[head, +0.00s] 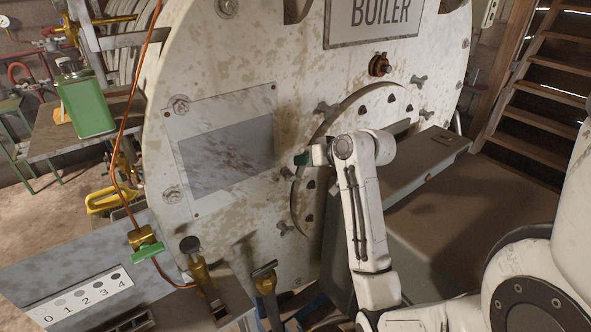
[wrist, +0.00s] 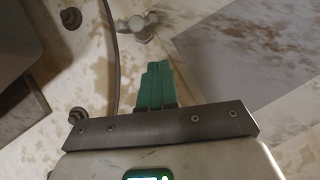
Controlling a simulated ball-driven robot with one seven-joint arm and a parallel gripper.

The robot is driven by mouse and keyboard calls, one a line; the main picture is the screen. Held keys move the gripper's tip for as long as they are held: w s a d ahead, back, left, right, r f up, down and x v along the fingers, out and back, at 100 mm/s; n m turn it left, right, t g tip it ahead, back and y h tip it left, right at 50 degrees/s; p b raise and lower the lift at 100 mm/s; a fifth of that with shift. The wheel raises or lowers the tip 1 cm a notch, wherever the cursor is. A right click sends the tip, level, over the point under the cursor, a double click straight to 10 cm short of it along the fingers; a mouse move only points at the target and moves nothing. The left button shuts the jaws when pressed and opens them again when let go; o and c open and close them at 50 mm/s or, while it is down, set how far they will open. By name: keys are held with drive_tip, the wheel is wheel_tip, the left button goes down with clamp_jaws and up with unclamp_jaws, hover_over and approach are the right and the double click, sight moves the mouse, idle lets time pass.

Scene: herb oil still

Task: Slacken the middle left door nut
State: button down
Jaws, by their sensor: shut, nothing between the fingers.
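The round boiler door (head: 312,205) sits on the boiler's pale, stained front, with wing nuts around its rim. The middle left door nut (head: 287,172) shows at the rim, just below and left of my gripper (head: 303,158). What appears to be the same nut (wrist: 138,27) is at the top of the wrist view, a pale winged knob beside the door's curved edge. My gripper's green fingers (wrist: 155,86) are shut together and empty. Their tips point toward the nut, with a visible gap. My arm hides part of the door.
An upper left nut (head: 326,110) and a lower left nut (head: 286,229) flank it. A framed plate (head: 225,150) lies left of the door. A grey box-like unit (head: 425,170) stands right of my arm. A bench with a numbered strip (head: 85,298) is at lower left.

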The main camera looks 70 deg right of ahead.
sight(290, 176)
drive_tip(key=shift+w+a+f+p, duration=0.15)
drive_tip(key=shift+w+f, duration=0.2)
drive_tip(key=shift+f, duration=0.3)
drive_tip(key=shift+w+a+f+p, duration=0.1)
drive_tip(key=shift+w+f, duration=0.2)
drive_tip(key=shift+f, duration=0.4)
drive_tip(key=shift+w+a+f+p, duration=0.15)
drive_tip(key=shift+w+f, duration=0.2)
drive_tip(key=shift+f, duration=0.3)
